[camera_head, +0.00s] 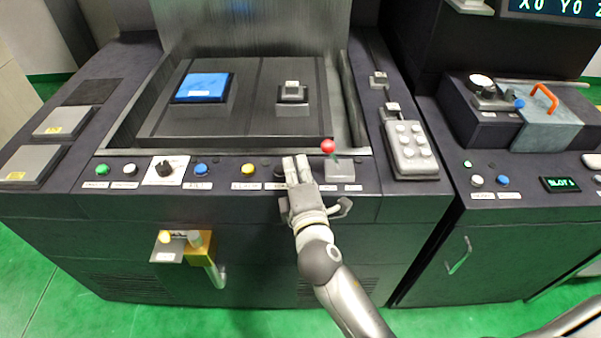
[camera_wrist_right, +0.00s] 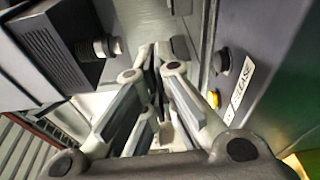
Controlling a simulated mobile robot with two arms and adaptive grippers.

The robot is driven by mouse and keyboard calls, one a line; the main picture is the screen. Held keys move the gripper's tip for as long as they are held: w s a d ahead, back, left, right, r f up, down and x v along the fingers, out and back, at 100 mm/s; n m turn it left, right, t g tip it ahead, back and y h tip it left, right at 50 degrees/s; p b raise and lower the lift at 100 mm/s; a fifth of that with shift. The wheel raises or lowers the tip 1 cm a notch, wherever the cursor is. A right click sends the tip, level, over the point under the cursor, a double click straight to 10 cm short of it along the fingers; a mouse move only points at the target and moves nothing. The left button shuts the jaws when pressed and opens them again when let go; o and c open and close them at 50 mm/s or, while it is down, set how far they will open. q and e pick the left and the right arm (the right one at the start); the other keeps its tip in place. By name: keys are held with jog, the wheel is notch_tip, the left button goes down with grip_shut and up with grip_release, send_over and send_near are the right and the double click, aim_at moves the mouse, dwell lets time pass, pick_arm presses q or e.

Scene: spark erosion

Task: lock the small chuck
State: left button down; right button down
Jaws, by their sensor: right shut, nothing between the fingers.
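The small chuck appears to be the dark block with a pale piece on top (camera_head: 291,93), standing on the dark plate in the machine's tank, right of a larger block with a blue top (camera_head: 203,87). My right gripper (camera_head: 297,168) is shut and empty at the front panel, in front of the tank. It covers part of the button row, between the yellow button (camera_head: 248,170) and the red-balled lever (camera_head: 328,146). In the wrist view the shut fingers (camera_wrist_right: 155,60) show beside a label partly reading "LEASE" (camera_wrist_right: 240,88). Whether they touch a button cannot be told. My left gripper is not in view.
Left on the panel are a green button (camera_head: 102,169), a black knob (camera_head: 165,169) and a blue button (camera_head: 201,169). A keypad (camera_head: 411,148) lies to the right. A yellow bracket (camera_head: 198,243) juts from the machine's front, left of my right arm.

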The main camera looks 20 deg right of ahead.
aim_at(332, 157)
jog(key=w, duration=0.2)
jog(key=w+d+p, duration=0.1)
jog(key=w, duration=0.1)
jog(key=shift+w+r, duration=0.1)
jog(key=shift+w, duration=0.25)
jog(key=s+d, duration=0.1)
jog(key=d+p, duration=0.1)
jog(key=d, duration=0.1)
jog(key=shift+s, duration=0.4)
jog(key=shift+w, duration=0.1)
jog(key=shift+d+r+m, duration=0.35)
jog(key=shift+d+m, duration=0.05)
jog(key=shift+m, duration=0.2)
jog(key=shift+s+d+r+m, duration=0.2)
jog(key=shift+m, duration=0.2)
jog(key=d+m, duration=0.1)
jog(key=m, duration=0.1)
jog(key=s+d+r+m+b, duration=0.1)
jog(key=d+m, duration=0.1)
jog(key=d+m+t+b, duration=0.1)
jog(key=d+m, duration=0.1)
jog(key=shift+s+r+h, duration=0.25)
jog(key=shift+r+h, duration=0.15)
jog(key=shift+s+d+r+m+t+h, duration=0.15)
jog(key=shift+d+m, duration=0.3)
jog(key=shift+m, duration=0.25)
jog(key=shift+s+d+f+m+t+h, duration=0.15)
jog(key=shift+d+m, duration=0.25)
jog(key=shift+m, duration=0.3)
